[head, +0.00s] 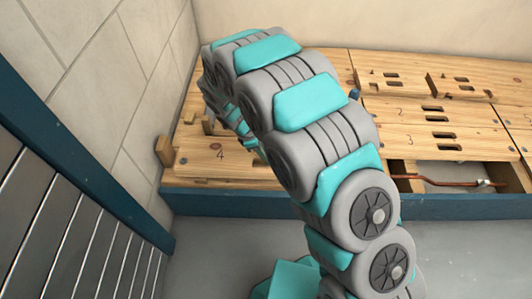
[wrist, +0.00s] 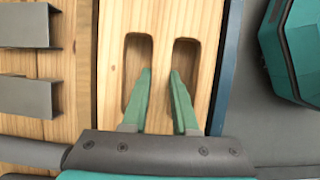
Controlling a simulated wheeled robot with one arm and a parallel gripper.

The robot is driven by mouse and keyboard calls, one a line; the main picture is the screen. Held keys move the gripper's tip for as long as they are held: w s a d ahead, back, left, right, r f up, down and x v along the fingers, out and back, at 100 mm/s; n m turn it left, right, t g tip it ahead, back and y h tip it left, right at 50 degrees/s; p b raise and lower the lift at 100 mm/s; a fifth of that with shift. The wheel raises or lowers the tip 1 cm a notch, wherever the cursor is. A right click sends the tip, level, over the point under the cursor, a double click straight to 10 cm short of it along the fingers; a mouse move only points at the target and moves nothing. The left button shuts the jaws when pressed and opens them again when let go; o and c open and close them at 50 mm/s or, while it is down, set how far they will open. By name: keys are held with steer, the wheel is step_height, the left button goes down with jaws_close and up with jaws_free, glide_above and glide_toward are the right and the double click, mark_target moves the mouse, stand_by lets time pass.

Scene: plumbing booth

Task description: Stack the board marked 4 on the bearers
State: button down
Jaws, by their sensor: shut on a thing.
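The board marked 4 (head: 205,158) is pale wood and lies at the left front of the wooden deck, partly hidden by my arm. In the wrist view, a board (wrist: 115,70) with two long slots fills the middle. My gripper (wrist: 160,75) has one green finger at each slot and is shut on the strip between them. In the head view, my arm hides the gripper. I cannot tell whether the board is lifted or resting. I cannot clearly make out the bearers.
Boards marked 2 (head: 398,112) and 3 (head: 408,141) lie right of my arm. An open gap with a copper pipe (head: 440,182) is at the front right. Two grey brackets (wrist: 30,97) are left of the held board. A wooden block (head: 165,151) stands by the left wall.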

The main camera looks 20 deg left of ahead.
mark_target(257, 156)
stand_by(0.3)
steer(key=c, duration=0.6)
jaws_free()
steer(key=v, duration=0.7)
steer(key=shift+a+r+p, duration=0.2)
steer(key=shift+r+p, duration=0.1)
steer(key=shift+p, duration=0.1)
steer(key=s+d+r+m+g+y+p, duration=0.1)
steer(key=s+d+r+m+p, duration=0.1)
steer(key=d+r+m, duration=0.5)
steer(key=s+d+r+m+g+p, duration=0.1)
steer(key=s+d+r+m, duration=0.15)
steer(key=d+r, duration=0.9)
steer(key=s+d+r+m+y+p, duration=0.1)
steer(key=s+d+m, duration=0.4)
steer(key=s, duration=0.6)
steer(key=s+d+r+m+y+p, duration=0.2)
steer(key=s+d+r+m, duration=0.4)
steer(key=s, duration=0.5)
steer(key=d+p, duration=0.1)
steer(key=d, duration=0.1)
steer(key=shift+d+r+g, duration=0.25)
steer(key=shift+d+g, duration=0.05)
steer(key=shift+g, duration=0.1)
